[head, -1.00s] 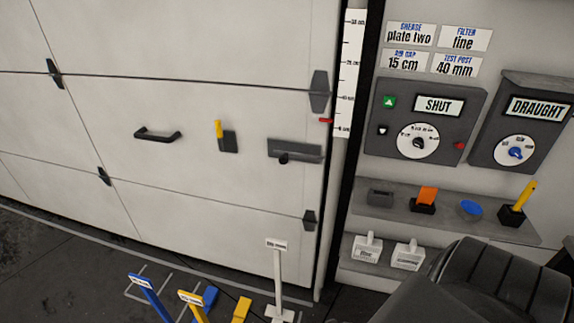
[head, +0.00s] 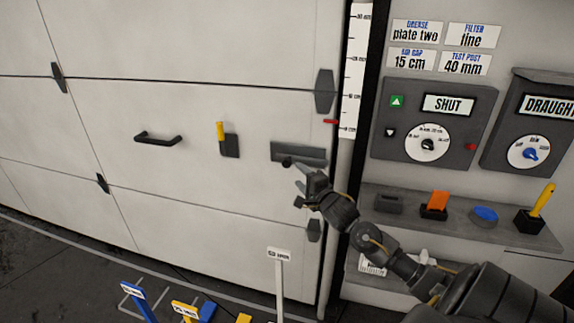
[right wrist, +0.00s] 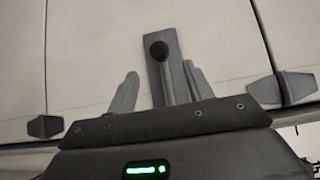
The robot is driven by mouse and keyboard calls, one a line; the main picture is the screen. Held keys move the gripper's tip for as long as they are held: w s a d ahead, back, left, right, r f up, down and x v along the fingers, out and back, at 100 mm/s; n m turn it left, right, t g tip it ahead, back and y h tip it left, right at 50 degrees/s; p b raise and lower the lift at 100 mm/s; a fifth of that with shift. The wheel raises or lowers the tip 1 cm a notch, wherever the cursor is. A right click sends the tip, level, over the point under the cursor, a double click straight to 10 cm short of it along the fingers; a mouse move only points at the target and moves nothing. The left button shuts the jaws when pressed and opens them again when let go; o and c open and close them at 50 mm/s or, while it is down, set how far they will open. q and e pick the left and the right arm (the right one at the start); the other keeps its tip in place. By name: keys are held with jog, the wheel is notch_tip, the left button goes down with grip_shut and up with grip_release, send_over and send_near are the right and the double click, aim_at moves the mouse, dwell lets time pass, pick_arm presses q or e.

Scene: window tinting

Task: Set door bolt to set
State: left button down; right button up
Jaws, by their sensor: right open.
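The door bolt is a dark grey plate (head: 305,150) with a dark round knob (head: 287,162) near its left end, on the white sectional door (head: 200,110). My right gripper (head: 299,178) is open just below and right of the knob. In the right wrist view the plate (right wrist: 155,70) runs up between the two fingers, with the knob (right wrist: 159,49) beyond the fingertips of the right gripper (right wrist: 160,82). The fingers look apart from the knob, though the exact gap is hard to tell. My left gripper is not in view.
A black handle (head: 158,139) and a yellow-topped lever (head: 221,133) are left of the bolt. A control panel (head: 400,150) reading SHUT and a shelf (head: 410,222) of tools stand right. A labelled white post (head: 280,285) stands in front below.

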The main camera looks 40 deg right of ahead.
aim_at(288, 165)
jog(key=w, duration=0.3)
jog(key=w+d, duration=0.1)
jog(key=w, duration=0.2)
jog(key=w+p, duration=0.1)
jog(key=w, duration=0.2)
jog(key=shift+w+d, duration=0.35)
jog(key=shift+d, duration=0.05)
grip_shut()
